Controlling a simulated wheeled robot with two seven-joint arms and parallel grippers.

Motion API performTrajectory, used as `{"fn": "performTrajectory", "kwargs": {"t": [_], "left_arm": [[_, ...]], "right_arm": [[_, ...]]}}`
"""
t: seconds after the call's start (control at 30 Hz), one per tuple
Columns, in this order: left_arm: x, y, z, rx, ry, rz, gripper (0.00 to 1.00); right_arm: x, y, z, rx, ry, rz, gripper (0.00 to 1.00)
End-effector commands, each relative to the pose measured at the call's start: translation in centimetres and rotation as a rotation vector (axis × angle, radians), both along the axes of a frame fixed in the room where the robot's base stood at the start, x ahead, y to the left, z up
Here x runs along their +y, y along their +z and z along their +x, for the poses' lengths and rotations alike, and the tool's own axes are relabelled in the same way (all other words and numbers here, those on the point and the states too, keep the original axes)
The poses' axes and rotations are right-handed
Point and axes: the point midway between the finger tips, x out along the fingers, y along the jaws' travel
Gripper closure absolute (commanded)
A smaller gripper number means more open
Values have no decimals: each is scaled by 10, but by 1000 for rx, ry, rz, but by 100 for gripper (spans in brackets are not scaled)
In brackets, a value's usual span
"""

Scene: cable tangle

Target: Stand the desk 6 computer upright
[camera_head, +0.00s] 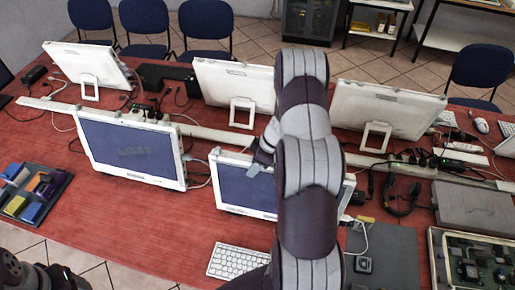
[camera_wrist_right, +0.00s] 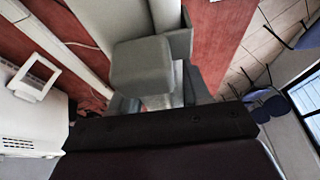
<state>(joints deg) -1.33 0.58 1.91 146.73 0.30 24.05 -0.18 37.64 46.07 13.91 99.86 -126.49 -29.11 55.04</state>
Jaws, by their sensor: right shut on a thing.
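A white computer with a blue screen (camera_head: 235,188) stands at the middle front of the red table, partly hidden behind my right arm. No label marks it as desk 6. My right gripper (camera_head: 262,158) is at its top edge and appears shut on it. In the right wrist view, the grey fingers (camera_wrist_right: 150,70) close around a pale edge (camera_wrist_right: 165,15); the exact contact is hidden. The computer's lean is hard to judge. Only a dark part of my left arm shows at the lower left; its gripper is out of view.
Another screen (camera_head: 130,150) stands to the left. Several white computers, such as one on the right (camera_head: 385,108), stand in the back row. A keyboard (camera_head: 238,261), a grey laptop (camera_head: 475,208) and an open circuit case (camera_head: 480,262) lie near the front. Cables run along the middle strip.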

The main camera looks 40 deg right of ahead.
Motion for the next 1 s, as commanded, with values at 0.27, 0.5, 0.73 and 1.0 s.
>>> {"fn": "performTrajectory", "kwargs": {"t": [0.27,0.5,0.73,1.0], "left_arm": [[0,0,0,-1,0,0,32],[0,-1,0,-1,0,0,32],[0,-1,0,-1,0,0,32],[0,-2,0,-1,0,0,32]], "right_arm": [[2,1,-5,-4,1,-13,100],[2,0,-5,-3,0,-12,32],[0,3,-5,-6,-1,-14,32],[-16,60,-21,-10,-2,-17,32]]}}
